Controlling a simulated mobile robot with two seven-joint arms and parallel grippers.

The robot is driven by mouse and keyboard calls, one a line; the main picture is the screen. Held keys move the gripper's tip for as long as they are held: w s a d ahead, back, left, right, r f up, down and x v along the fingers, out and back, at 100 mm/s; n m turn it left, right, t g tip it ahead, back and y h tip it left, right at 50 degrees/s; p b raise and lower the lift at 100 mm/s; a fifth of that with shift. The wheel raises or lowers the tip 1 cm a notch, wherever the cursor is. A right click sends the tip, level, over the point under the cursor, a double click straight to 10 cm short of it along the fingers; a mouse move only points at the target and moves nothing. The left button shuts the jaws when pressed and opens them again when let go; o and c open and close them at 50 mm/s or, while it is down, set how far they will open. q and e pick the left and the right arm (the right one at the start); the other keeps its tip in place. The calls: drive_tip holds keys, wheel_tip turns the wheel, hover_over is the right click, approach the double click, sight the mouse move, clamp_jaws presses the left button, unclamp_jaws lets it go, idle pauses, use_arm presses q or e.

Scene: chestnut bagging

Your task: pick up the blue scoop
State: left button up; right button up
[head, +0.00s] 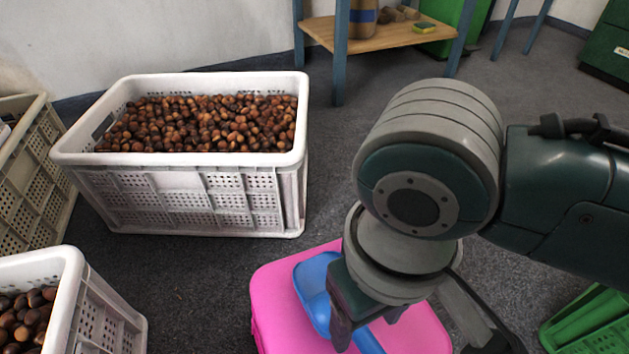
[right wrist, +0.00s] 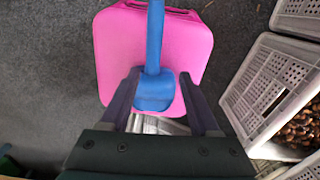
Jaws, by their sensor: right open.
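The blue scoop (head: 313,284) lies on a bright pink surface (head: 272,300) at the bottom middle of the head view. In the right wrist view the scoop's straight handle (right wrist: 155,38) runs up and its wider bowl (right wrist: 153,92) is lower down. My right gripper (head: 366,326) is open above the scoop and hides part of it in the head view. In the right wrist view its two fingers (right wrist: 160,78) appear on either side of the bowl, with gaps. I cannot tell how far above the scoop they are. My left gripper is not in view.
A white crate of chestnuts (head: 180,160) stands at the back left. Another white crate (head: 95,310) with chestnuts is at the front left, and a beige crate (head: 30,180) at the far left. A wooden shelf (head: 385,42) is behind. A green crate (head: 590,325) lies at right.

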sight(371, 344)
drive_tip(key=f+b, duration=0.1)
drive_tip(key=f, duration=0.1)
drive_tip(key=f+b, duration=0.1)
drive_tip(key=f, duration=0.1)
drive_tip(key=shift+d+b, duration=0.4)
drive_tip(key=shift+f+b, duration=0.45)
drive_tip(key=shift+f, duration=0.05)
drive_tip(key=f+b, duration=0.2)
drive_tip(key=b, duration=0.1)
drive_tip(key=f+b, duration=0.1)
drive_tip(key=f, duration=0.1)
drive_tip(key=shift+d+f, duration=0.1)
drive_tip(key=shift+d, duration=0.25)
drive_tip(key=shift+a, duration=0.1)
clamp_jaws()
